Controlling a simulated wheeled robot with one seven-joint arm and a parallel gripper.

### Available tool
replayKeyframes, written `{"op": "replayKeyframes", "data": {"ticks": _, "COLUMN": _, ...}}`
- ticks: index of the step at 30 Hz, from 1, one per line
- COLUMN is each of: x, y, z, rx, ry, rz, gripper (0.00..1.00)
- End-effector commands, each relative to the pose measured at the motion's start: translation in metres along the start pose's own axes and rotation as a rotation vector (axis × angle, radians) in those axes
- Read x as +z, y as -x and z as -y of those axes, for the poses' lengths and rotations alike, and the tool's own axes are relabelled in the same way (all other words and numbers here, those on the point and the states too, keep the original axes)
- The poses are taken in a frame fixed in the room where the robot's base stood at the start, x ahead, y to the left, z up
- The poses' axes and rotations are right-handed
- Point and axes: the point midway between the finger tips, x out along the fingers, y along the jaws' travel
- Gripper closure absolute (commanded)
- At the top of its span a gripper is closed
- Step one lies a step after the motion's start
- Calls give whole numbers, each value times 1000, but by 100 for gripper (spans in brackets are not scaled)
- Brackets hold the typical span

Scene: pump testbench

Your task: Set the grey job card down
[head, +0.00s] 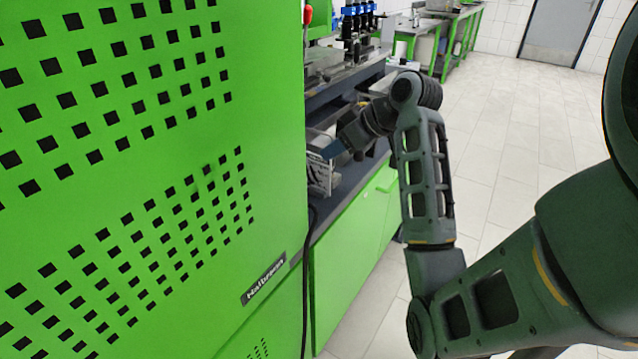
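My arm reaches over to the bench beside the green cabinet. My gripper (338,146) is small in the head view, low over the bench top, pointing left. A blue piece shows at its tip; I cannot tell if it is a finger or something held. I cannot tell whether the gripper is open or shut. I cannot make out the grey job card. A light grey slatted object (321,177) sits just below the gripper on the bench, partly hidden by the cabinet's edge.
The large green perforated cabinet (130,150) fills the left and hides part of the bench (352,180). A raised shelf (345,75) carries blue-topped fittings (360,18) behind the gripper. A black cable (308,260) hangs at the cabinet's edge. The tiled floor (510,130) at right is clear.

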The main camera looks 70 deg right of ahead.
Motion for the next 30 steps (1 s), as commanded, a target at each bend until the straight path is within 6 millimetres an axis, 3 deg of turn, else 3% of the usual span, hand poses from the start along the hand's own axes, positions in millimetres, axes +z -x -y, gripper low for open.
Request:
{"op": "replayKeyframes", "data": {"ticks": 16, "x": 4, "y": -64, "z": 3, "rx": 4, "ry": 0, "rz": 0, "gripper": 66}}
{"op": "replayKeyframes", "data": {"ticks": 25, "x": 4, "y": -68, "z": 3, "rx": 5, "ry": 0, "rz": -1, "gripper": 67}}
{"op": "replayKeyframes", "data": {"ticks": 30, "x": 4, "y": -68, "z": 3, "rx": 5, "ry": 0, "rz": -1, "gripper": 83}}
